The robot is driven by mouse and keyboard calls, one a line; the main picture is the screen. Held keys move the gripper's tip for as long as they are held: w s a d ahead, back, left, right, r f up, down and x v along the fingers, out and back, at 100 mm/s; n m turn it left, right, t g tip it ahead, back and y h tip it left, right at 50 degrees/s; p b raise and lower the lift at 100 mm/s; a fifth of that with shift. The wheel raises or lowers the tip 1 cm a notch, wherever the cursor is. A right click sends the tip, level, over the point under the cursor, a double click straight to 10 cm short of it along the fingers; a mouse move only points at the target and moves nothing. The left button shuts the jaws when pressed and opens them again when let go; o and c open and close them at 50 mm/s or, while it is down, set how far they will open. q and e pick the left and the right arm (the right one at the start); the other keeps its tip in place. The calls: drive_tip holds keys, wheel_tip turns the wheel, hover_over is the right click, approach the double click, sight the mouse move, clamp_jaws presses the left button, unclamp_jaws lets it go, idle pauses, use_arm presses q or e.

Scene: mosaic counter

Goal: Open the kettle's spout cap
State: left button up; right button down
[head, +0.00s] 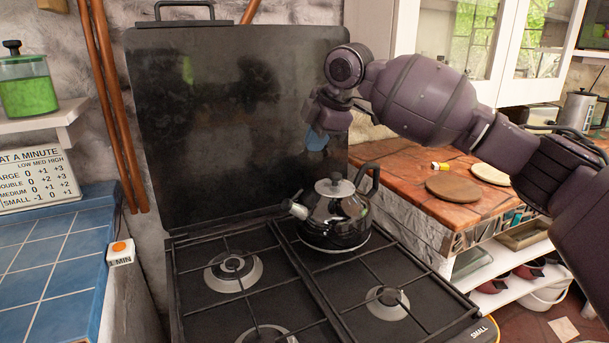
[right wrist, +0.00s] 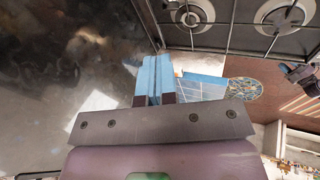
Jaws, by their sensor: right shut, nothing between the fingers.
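The kettle (head: 337,222) is dark and shiny. It stands upright on the back right burner of the stove, with its lid (head: 334,186) on and its dark handle (head: 369,178) to the right. Its spout (head: 297,209) points left, with a pale grey cap at the tip that looks closed. My right gripper (head: 317,140) hangs above the kettle, clear of it, with blue fingers pointing down. In the right wrist view its blue fingers (right wrist: 153,82) are together with nothing between them. The kettle is not recognisable in that view. My left gripper is not in view.
The gas stove (head: 205,326) has a raised dark back panel (head: 215,120) behind the kettle. A brick-topped counter (head: 405,165) with round boards (head: 453,189) lies to the right. A blue-tiled counter (head: 52,262) lies left. The space left of the spout is free above the grates.

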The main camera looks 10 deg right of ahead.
sight(294, 199)
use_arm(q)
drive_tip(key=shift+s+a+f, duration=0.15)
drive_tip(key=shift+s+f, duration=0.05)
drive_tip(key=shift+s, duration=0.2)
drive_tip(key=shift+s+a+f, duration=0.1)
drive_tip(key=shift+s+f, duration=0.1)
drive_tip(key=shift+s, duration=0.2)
use_arm(e)
drive_tip(key=shift+s+d+f+n+g+h, duration=0.15)
drive_tip(key=shift+s+n+g, duration=0.2)
drive_tip(key=shift+s+n, duration=0.2)
drive_tip(key=shift+s+d+f+n+g+h, duration=0.1)
drive_tip(key=shift+s+d+n+g+h, duration=0.05)
drive_tip(key=shift+s+n+g, duration=0.3)
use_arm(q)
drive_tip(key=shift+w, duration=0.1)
use_arm(e)
drive_tip(key=shift+s, duration=0.1)
